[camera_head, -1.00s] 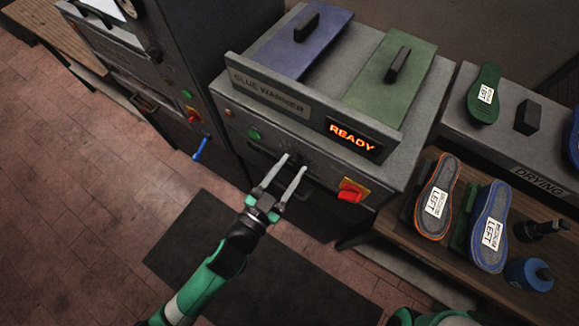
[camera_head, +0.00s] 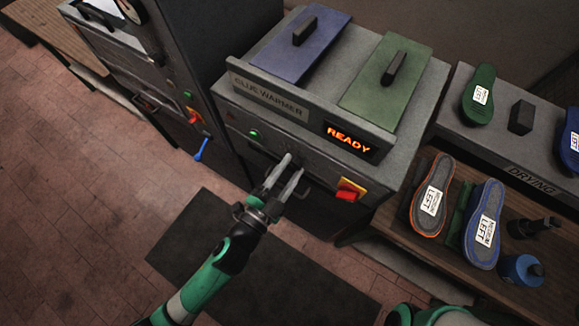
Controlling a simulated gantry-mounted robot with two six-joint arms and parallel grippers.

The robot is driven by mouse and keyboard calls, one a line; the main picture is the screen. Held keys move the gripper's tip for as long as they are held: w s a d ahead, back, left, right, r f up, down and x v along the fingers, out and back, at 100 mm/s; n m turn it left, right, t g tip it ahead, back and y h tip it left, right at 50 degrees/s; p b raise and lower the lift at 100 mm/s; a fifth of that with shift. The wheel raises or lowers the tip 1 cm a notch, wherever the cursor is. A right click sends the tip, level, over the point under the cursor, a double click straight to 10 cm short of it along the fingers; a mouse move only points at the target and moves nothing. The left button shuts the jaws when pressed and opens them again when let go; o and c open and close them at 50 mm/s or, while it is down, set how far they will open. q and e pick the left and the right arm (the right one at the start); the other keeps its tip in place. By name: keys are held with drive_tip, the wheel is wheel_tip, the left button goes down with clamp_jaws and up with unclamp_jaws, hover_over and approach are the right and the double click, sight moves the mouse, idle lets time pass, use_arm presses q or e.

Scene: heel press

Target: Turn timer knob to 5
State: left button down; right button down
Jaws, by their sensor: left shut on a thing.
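The glue warmer (camera_head: 228,84) is a grey box with a front panel and a lit READY display (camera_head: 348,139). My left gripper (camera_head: 293,164) reaches up to that panel, left of the red and yellow switch. Its two pale fingers are close together, shut on the small dark timer knob at the panel. The fingertips mostly cover the knob, and its pointer and scale are too dark and small to read. My right gripper is out of view; only part of my right arm shows at the bottom edge.
A red switch on a yellow plate (camera_head: 350,189) sits right of the fingers, and a green button (camera_head: 254,133) left. A blue-handled lever (camera_head: 201,150) sticks out from the machine at left. Shoe soles lie on the drying bench at right.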

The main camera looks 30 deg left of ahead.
use_arm(q)
drive_tip(key=shift+m, duration=0.3)
drive_tip(key=shift+c, duration=1.8)
unclamp_jaws()
drive_tip(key=s+b, duration=0.4)
drive_tip(key=s, duration=0.7)
drive_tip(key=shift+s+a, duration=0.35)
drive_tip(key=shift+a, duration=0.1)
